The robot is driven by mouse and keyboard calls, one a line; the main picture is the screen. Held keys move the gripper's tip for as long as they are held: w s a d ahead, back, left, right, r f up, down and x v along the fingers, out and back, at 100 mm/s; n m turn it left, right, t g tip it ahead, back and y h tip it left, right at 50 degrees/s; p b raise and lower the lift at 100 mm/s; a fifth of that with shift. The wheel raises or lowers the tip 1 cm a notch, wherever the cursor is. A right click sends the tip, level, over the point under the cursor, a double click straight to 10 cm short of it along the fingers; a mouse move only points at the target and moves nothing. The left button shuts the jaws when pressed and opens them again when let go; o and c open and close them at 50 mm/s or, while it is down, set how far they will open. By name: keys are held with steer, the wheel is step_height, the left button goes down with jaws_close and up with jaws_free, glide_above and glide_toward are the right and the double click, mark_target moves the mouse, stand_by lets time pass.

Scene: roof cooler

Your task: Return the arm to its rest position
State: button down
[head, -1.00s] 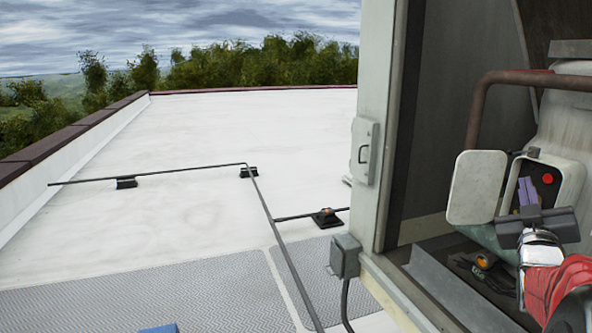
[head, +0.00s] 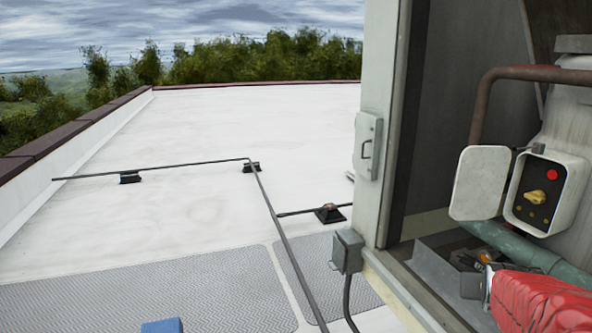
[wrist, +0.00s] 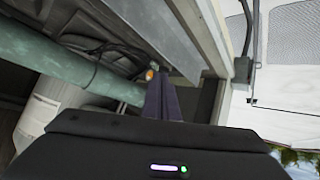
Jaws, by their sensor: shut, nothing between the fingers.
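My arm in its red sleeve reaches in from the lower right of the head view, below an open control box (head: 548,195). In the wrist view my gripper (wrist: 163,98) has its purple fingers together with nothing between them. In the head view only the dark gripper body and a silver wrist part show at the sleeve's end; the fingers cannot be made out. The box has a yellow knob (head: 536,197) and a red button (head: 552,174). Its pale door (head: 481,183) hangs open to the left. My gripper is apart from the box.
A green pipe (head: 515,247) runs close above my arm; it also crosses the wrist view (wrist: 60,62). A small orange item (head: 487,257) lies in the cabinet bottom. The cabinet's frame post (head: 378,130) stands left. Open white roof (head: 200,130) lies beyond, with thin conduit.

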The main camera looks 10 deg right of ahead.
steer(key=s+a+n+y, duration=0.2)
steer(key=a, duration=1)
steer(key=s+a+f+n+g+y, duration=0.1)
steer(key=s+a+n+y, duration=0.1)
steer(key=a, duration=1.1)
steer(key=s+a+n+y, duration=0.2)
steer(key=s+a+y, duration=0.1)
steer(key=a, duration=1)
steer(key=shift+s+f+n+g+y, duration=0.3)
steer(key=shift+s+y, duration=0.1)
steer(key=shift+s, duration=0.25)
steer(key=shift+d, duration=0.1)
